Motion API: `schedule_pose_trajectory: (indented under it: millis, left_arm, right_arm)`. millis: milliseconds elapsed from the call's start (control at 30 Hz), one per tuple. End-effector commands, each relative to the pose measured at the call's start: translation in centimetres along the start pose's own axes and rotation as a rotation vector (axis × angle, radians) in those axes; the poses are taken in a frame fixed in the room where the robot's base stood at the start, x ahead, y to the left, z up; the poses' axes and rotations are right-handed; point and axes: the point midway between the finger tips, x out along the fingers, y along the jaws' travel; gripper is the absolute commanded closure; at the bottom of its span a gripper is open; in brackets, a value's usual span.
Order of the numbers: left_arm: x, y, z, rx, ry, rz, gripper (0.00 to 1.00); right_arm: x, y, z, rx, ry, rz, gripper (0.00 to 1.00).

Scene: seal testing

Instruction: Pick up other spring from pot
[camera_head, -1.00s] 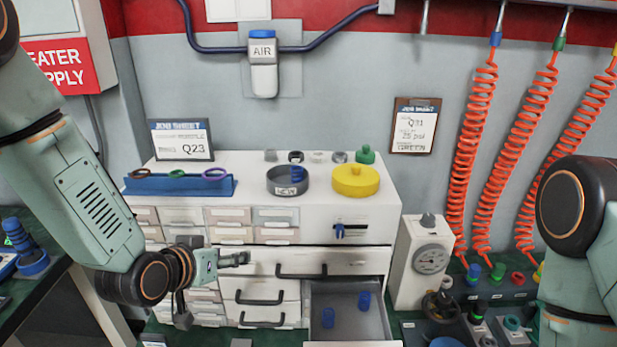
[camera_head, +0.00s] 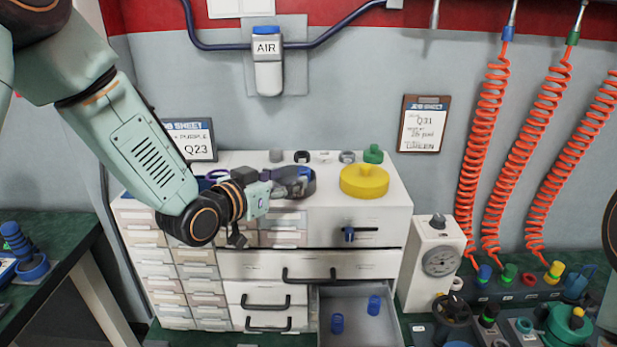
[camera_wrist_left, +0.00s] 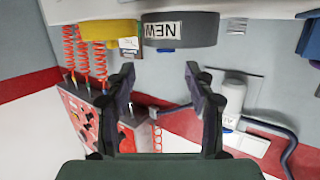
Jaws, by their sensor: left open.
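The dark grey pot (camera_head: 303,191) stands on top of the white cabinet, mostly hidden behind my left gripper (camera_head: 288,181) in the head view. In the left wrist view the pot (camera_wrist_left: 180,30) appears upside down with its "NEW" label, ahead of the fingertips. A small blue bit (camera_wrist_left: 166,50), likely the spring's top, shows at its rim. In the head view the spring is largely hidden by the gripper. My left gripper (camera_wrist_left: 160,75) is open, with nothing seen between its fingers. My right gripper is out of view; only part of that arm shows at the right edge.
A yellow round pot (camera_head: 364,181) stands right of the dark pot, with several small rings and a green knob (camera_head: 373,153) behind. The open drawer (camera_head: 353,337) below holds two blue cylinders. A job sheet (camera_head: 196,143) stands behind my left arm.

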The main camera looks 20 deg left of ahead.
Motion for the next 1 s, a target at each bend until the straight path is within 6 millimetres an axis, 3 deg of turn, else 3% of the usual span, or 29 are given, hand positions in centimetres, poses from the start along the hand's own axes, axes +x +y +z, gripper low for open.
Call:
schedule_pose_trajectory:
  millis: [500,833,1000]
  left_arm:
    - [5.8,-0.3,-0.2,0.000,-0.001,0.003,0.46]
    - [6.3,-0.3,-0.2,-0.002,-0.001,0.003,0.47]
    - [6.3,-0.3,-0.2,-0.002,0.000,0.003,0.61]
  right_arm:
    - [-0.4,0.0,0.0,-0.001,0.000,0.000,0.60]
    - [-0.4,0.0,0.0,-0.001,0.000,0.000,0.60]
    - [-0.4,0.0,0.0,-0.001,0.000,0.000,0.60]
